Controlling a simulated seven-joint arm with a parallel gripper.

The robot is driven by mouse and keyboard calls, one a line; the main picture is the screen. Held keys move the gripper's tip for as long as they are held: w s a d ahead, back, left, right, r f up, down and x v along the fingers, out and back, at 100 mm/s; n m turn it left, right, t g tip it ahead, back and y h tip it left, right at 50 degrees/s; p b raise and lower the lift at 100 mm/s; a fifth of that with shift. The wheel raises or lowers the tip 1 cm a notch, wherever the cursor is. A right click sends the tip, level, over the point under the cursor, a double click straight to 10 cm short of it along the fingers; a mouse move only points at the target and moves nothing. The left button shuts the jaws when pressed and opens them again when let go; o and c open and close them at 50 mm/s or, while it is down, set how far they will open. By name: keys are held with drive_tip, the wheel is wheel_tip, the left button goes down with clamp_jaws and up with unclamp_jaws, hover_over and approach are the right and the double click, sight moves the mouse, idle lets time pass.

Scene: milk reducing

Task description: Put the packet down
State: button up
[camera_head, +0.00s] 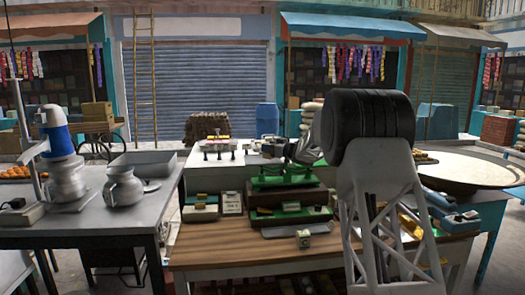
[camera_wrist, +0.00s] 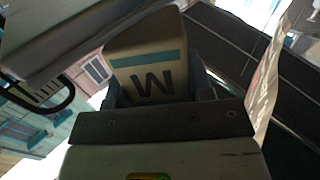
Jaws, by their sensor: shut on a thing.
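The packet (camera_wrist: 148,62) is pale cream with a teal stripe and a large dark letter, a W or M. In the wrist view it sits between the two fingers of my gripper (camera_wrist: 158,92), which is shut on it. Its lower end is hidden behind the dark gripper body. In the head view my arm's large black part blocks much of the right middle, and I cannot make out the held packet there.
Green-topped trays (camera_head: 290,217) stand on the wooden table behind the small box. The table's front left is clear. A grey table (camera_head: 85,226) at left holds metal pots (camera_head: 123,187) and a blue-topped machine (camera_head: 58,140). A wide round pan (camera_head: 470,167) is at right.

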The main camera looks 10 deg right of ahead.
drive_tip(key=shift+w+a, duration=0.4)
drive_tip(key=shift+w+a+f, duration=0.25)
drive_tip(key=shift+w+a, duration=0.2)
drive_tip(key=shift+w, duration=0.05)
drive_tip(key=shift+w+a+f, duration=0.25)
drive_tip(key=shift+w+a, duration=0.2)
drive_tip(key=shift+w, duration=0.05)
drive_tip(key=shift+a+f, duration=0.1)
drive_tip(key=shift+f, duration=0.15)
drive_tip(key=shift+f, duration=0.2)
drive_tip(key=o, duration=0.9)
drive_tip(key=shift+o, duration=0.2)
drive_tip(key=shift+r, duration=0.2)
drive_tip(key=shift+s+d, duration=0.15)
drive_tip(key=shift+d, duration=0.05)
drive_tip(key=v, duration=1.1)
drive_tip(key=shift+s+d, duration=0.15)
drive_tip(key=shift+s, duration=0.05)
